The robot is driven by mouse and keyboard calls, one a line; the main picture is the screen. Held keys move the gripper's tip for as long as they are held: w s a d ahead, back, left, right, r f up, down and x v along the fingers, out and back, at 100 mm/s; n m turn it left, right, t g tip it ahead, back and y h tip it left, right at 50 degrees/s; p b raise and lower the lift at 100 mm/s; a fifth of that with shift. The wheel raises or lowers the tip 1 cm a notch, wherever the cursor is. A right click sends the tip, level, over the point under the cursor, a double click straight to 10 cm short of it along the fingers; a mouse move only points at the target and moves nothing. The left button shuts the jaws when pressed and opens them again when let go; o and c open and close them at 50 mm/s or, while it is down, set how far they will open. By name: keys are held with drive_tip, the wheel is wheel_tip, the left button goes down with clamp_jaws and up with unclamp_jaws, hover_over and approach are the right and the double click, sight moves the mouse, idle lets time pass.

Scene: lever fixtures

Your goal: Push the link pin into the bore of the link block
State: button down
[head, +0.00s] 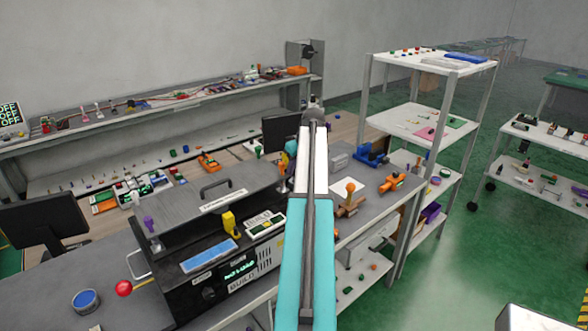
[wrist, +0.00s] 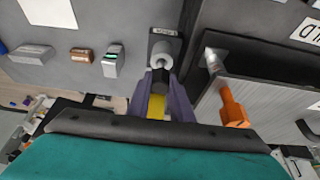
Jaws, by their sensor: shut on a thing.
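In the wrist view, my gripper (wrist: 160,84) has two purple fingers shut on the link pin (wrist: 157,105). The pin shows a yellow part between the fingers and a dark end pointing away from me. Just beyond that end is a grey block with a round pale ring, which looks like the link block (wrist: 163,48). The dark end overlaps the lower edge of the ring in the picture. I cannot tell whether it touches the ring or sits in the bore. In the head view my arm hides the gripper, the pin and the block.
In the wrist view, an orange-handled lever (wrist: 232,107) stands close right on a grey panel, and small switches (wrist: 111,62) sit to the left. In the head view, a dark machine (head: 215,240) is left of my arm and a white shelf rack (head: 420,122) is right.

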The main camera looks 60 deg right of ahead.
drive_tip(key=shift+f+b, duration=0.5)
drive_tip(key=shift+f, duration=0.65)
drive_tip(key=c, duration=1.5)
unclamp_jaws()
drive_tip(key=shift+b+v, duration=2.15)
drive_tip(key=shift+v, duration=4.8)
drive_tip(key=shift+d, duration=0.1)
